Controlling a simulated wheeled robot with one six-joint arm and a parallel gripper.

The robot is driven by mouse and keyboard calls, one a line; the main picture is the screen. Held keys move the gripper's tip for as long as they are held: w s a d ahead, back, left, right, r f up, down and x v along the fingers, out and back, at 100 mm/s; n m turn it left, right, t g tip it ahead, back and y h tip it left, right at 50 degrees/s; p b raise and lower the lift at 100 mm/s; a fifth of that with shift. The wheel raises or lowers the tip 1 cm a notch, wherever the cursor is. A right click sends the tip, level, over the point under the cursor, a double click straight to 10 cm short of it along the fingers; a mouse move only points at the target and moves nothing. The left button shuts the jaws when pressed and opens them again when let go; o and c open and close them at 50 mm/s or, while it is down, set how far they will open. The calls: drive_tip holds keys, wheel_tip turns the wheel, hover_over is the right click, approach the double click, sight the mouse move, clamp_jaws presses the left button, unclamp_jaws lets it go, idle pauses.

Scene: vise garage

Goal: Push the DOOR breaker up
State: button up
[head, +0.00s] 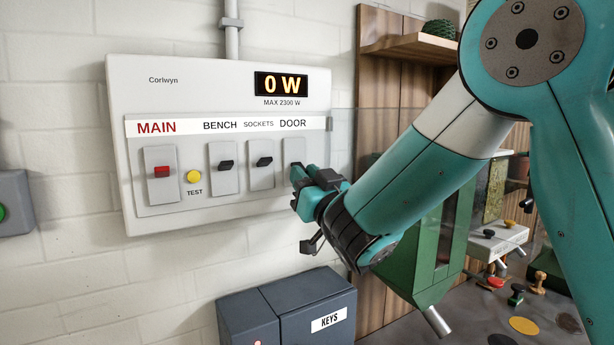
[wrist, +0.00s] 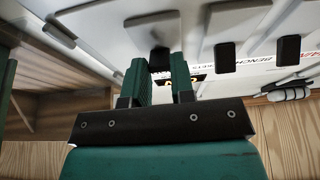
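The DOOR breaker (head: 293,150) is the rightmost switch plate on the grey breaker panel (head: 180,90), under the DOOR label (head: 293,124). My gripper (head: 298,175) is right in front of its lower part and hides its lever in the head view. In the wrist view, a dark lever (wrist: 160,56), leftmost of the row, shows at the fingertips of my gripper (wrist: 158,66). The two green fingers stand a little apart, with a narrow gap between them. I cannot tell whether they touch the lever. The display (head: 281,84) reads 0 W.
The SOCKETS lever (head: 264,161), BENCH lever (head: 227,165), yellow TEST button (head: 194,177) and red MAIN lever (head: 162,172) are to the left. A dark KEYS box (head: 290,300) is below. A green machine (head: 440,240) and wooden shelf (head: 410,46) are to the right.

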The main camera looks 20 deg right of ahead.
clamp_jaws()
drive_tip(key=shift+r, duration=0.1)
drive_tip(key=shift+p, duration=0.3)
